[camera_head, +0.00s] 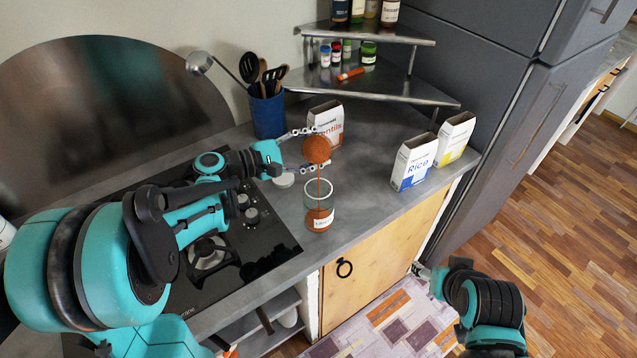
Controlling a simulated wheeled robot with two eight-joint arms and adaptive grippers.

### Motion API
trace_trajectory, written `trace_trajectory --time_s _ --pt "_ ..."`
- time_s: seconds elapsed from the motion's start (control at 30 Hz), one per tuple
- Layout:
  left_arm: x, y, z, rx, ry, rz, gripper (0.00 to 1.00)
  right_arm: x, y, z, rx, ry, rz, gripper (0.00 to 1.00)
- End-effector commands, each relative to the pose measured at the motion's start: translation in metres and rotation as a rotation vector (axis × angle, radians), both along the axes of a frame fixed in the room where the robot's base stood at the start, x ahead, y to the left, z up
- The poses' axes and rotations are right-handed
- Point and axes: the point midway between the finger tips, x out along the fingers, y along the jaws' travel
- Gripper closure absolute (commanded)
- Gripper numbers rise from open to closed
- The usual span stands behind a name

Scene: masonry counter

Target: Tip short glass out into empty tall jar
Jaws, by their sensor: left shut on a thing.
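My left gripper (308,151) is shut on the short glass (317,149), which is tilted over with its orange-brown contents showing. A thin orange-brown stream falls from it into the tall jar (319,207) below. The jar is clear, labelled and upright on the counter. Some orange-brown material lies in its lower part, around the label. The glass is above the jar and apart from it. My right gripper (424,271) is low at the right, beside the cabinet front and away from the counter top. Its fingers are too small to read.
A lentils box (328,118) stands behind the glass. A rice box (413,163) and a yellow-marked box (455,138) stand at the right. A blue utensil holder (268,115) is at the back, a stove (222,240) at the left. Counter between jar and rice box is clear.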

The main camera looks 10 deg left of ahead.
Motion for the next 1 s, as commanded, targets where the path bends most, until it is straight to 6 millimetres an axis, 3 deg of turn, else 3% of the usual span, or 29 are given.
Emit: trace_trajectory --time_s 1.0 --pt "0.0002 0.0001 0.0033 0.014 -0.048 0.0 0.91 0.0 0.0 -0.0007 0.0 0.0 0.0 0.39"
